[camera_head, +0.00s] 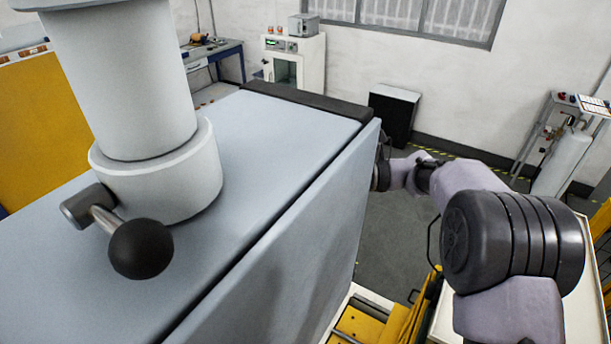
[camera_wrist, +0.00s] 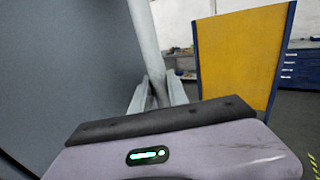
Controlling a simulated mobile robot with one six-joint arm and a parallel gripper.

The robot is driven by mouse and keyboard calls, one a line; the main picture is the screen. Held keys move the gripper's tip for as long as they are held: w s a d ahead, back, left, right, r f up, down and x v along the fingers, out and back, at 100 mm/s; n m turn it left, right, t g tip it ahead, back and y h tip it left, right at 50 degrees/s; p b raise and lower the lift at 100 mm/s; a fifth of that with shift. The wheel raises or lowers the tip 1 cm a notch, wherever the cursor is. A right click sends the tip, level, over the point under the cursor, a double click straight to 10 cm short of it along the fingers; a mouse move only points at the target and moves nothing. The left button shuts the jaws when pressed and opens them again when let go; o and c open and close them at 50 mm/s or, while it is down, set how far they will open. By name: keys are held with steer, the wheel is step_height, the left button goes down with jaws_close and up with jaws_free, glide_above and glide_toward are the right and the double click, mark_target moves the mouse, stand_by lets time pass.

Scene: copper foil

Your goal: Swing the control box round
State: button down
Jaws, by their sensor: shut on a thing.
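The control box (camera_head: 290,170) is a large blue-grey box filling the left and middle of the head view. A thick round column (camera_head: 140,80) stands on its top, with a clamp lever ending in a black ball knob (camera_head: 140,248) at its foot. My gripper (camera_head: 381,168) is at the far right edge of the box's side face, shut on the box. The exact part in the jaws is hidden behind that edge. In the wrist view my gripper's purple housing (camera_wrist: 175,155) fills the bottom, and a dark grey face (camera_wrist: 60,60) fills the left.
A yellow panel (camera_wrist: 240,60) stands beyond in the wrist view. Yellow steps or rails (camera_head: 385,325) lie below right in the head view. A black cabinet (camera_head: 394,115), a white cabinet (camera_head: 295,60) and a gas cylinder stand (camera_head: 565,150) are along the walls. Grey floor is clear between.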

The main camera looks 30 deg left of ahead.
stand_by(0.3)
steer(key=c, duration=1.6)
jaws_free()
steer(key=o, duration=0.3)
steer(key=shift+a+f, duration=0.1)
steer(key=shift+a, duration=0.1)
steer(key=b+v, duration=0.2)
steer(key=v, duration=1.5)
steer(key=shift+d+b, duration=0.25)
steer(key=shift+b, duration=0.1)
